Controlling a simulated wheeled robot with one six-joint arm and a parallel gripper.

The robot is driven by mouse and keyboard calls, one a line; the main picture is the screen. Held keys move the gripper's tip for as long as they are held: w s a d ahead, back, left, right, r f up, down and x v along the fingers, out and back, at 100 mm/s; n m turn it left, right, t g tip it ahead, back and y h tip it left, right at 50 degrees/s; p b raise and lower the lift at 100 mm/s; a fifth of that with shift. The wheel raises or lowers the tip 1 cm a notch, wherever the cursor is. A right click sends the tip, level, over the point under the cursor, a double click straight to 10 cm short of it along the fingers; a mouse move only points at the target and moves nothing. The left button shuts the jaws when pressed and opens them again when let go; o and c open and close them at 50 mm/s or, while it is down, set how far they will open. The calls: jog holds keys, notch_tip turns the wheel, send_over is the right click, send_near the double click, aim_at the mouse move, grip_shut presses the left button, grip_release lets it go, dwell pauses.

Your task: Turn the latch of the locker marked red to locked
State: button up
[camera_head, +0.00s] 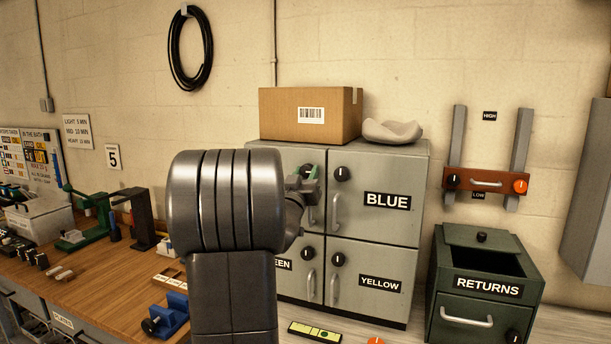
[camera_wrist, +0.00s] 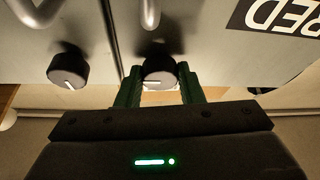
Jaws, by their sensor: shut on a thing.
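The red locker is the upper left door (camera_head: 291,153) of the grey cabinet, mostly hidden behind my arm in the head view. Its RED label (camera_wrist: 284,16) shows upside down in the wrist view. Its latch is a round black knob (camera_wrist: 158,70) with a white pointer line lying about level across the wrist picture. My gripper (camera_wrist: 159,84) is shut on this knob, with one green finger on each side. In the head view my gripper (camera_head: 304,177) is at the door's upper right, and the knob is hidden there.
The blue locker's black knob (camera_head: 342,174) is close by on the right; it also shows in the wrist view (camera_wrist: 68,68). Door handles (camera_head: 337,211) hang below the knobs. A cardboard box (camera_head: 308,115) and a pale bowl-like thing (camera_head: 392,131) sit on top. A green returns box (camera_head: 483,285) stands right.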

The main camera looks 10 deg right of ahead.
jog(key=shift+n, duration=0.3)
jog(key=n+y, duration=0.1)
jog(key=n, duration=0.2)
jog(key=n+t+y+b, duration=0.1)
jog(key=n+y, duration=0.1)
jog(key=n, duration=0.1)
jog(key=shift+d, duration=0.1)
jog(key=n+y, duration=0.1)
jog(key=n, duration=0.2)
jog(key=n+y, duration=0.2)
jog(key=n, duration=0.1)
jog(key=shift+s+r+g, duration=0.1)
jog(key=shift+g, duration=0.2)
jog(key=n+g+y+b, duration=0.1)
jog(key=n, duration=0.4)
jog(key=shift+d, duration=0.1)
jog(key=shift+r+n+g+y+b, duration=0.15)
jog(key=shift+n+g+b, duration=0.25)
jog(key=shift+n, duration=0.5)
jog(key=shift+n+g+y+b, duration=0.2)
jog(key=shift+n+g, duration=0.3)
jog(key=shift+n, duration=0.4)
jog(key=o, duration=1)
jog(key=shift+s, duration=0.15)
